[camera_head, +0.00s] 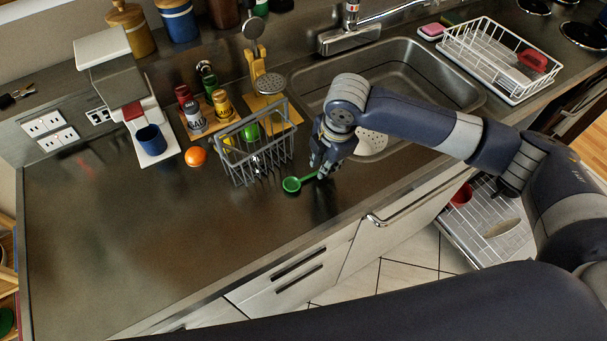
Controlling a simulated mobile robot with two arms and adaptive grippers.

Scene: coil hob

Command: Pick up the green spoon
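The green spoon (292,184) lies on or just above the dark counter, in front of the wire rack. Its round bowl points left and its handle runs right and slightly back to my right gripper (320,170). The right gripper comes in from the right, pointing down, with its fingers at the handle's end. The fingers are small and dark, so I cannot tell whether they are closed on the handle or only beside it. My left gripper is not in view.
A grey wire rack (233,160) stands just behind the spoon. An orange (195,156), a coffee machine (119,78) and a blue mug (151,139) are left of it. The sink (405,68) is behind my arm. The counter's front left is clear.

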